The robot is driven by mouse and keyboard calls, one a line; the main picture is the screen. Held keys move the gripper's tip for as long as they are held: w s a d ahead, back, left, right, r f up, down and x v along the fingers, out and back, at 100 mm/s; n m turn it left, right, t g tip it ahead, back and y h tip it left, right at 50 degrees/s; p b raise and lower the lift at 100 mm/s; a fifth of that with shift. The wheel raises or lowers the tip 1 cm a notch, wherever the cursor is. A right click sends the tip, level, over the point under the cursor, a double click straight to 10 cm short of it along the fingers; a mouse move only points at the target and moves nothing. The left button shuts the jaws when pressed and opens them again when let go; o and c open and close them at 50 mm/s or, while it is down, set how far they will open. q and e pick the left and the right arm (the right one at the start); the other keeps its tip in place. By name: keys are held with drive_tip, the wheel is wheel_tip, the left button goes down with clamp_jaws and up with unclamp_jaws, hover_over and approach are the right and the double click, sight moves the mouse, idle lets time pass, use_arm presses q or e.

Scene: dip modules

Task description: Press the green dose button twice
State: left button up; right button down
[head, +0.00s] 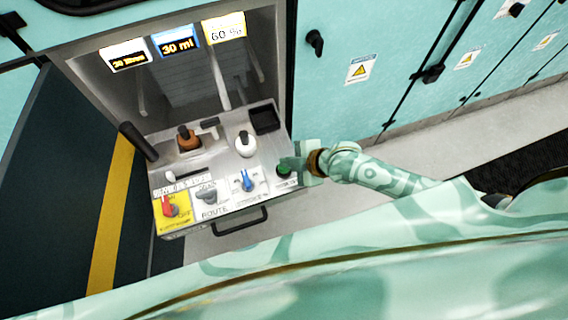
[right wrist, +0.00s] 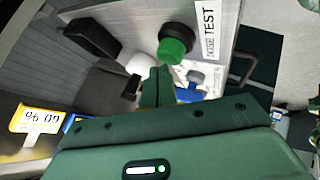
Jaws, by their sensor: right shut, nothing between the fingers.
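The green dose button (head: 284,170) is a round green knob at the right front of the grey control panel (head: 232,208). In the right wrist view the button (right wrist: 173,50) stands out from the panel on a dark collar, close beyond my fingertips. My right gripper (head: 290,164) is shut and empty beside the button in the head view. In the right wrist view its closed fingers (right wrist: 158,76) point at the panel just below the button; I cannot tell whether they touch it. My left gripper is not in view.
The panel also carries a red switch (head: 169,207), a blue switch (head: 247,181), a white knob (head: 245,144), an orange-brown knob (head: 188,139) and a dark lever (head: 138,141). Three small displays, one reading 30 ml (head: 176,42), hang above. A handle (head: 240,222) juts from the front.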

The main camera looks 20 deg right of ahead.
drive_tip(key=shift+f+b, duration=0.4)
drive_tip(key=shift+f, duration=0.2)
idle(0.6)
drive_tip(key=shift+r+p, duration=1.05)
wheel_tip(320, 180, up, 5)
drive_tip(key=p, duration=0.5)
drive_tip(key=shift+r, duration=0.1)
idle(0.6)
